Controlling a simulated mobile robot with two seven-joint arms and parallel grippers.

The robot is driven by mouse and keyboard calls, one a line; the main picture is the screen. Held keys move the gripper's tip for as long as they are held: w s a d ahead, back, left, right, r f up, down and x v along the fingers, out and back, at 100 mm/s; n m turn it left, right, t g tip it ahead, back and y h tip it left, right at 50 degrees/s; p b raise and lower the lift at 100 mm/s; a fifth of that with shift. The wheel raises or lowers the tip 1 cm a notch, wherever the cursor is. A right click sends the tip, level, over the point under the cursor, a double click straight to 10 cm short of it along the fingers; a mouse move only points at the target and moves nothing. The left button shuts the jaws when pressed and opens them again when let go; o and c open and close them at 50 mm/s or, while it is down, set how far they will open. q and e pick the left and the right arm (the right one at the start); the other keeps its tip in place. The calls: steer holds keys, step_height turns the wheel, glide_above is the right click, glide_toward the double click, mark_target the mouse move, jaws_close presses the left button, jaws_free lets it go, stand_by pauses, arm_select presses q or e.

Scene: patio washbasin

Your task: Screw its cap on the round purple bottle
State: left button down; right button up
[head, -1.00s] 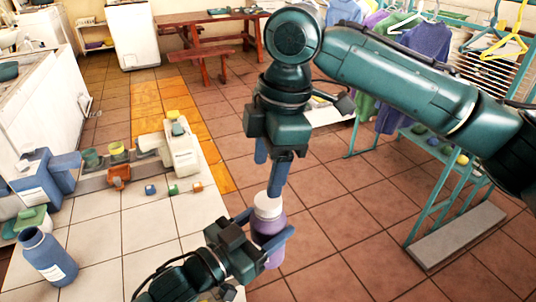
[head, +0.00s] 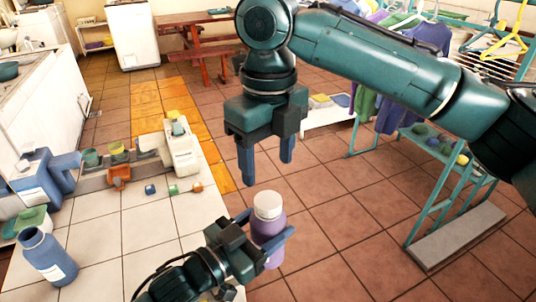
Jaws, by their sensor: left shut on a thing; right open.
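The round purple bottle (head: 266,228) is upright in the head view, held over the right edge of the white tiled counter. A white cap (head: 267,204) sits on top of its neck; I cannot tell how tight it is. My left gripper (head: 270,232) is shut around the bottle's body below the cap. My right gripper (head: 266,172) is open and empty, pointing down, above the cap and apart from it.
On the white tiled counter (head: 130,232) stand a blue open bottle (head: 46,256), a white container (head: 182,148) and several small coloured blocks. Brown tiled floor is right of the counter. A green rack (head: 435,200) with hanging clothes stands at the right.

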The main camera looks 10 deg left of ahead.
mark_target(268, 199)
steer(key=shift+n, duration=0.4)
steer(key=shift+f, duration=4)
steer(key=shift+c, duration=0.2)
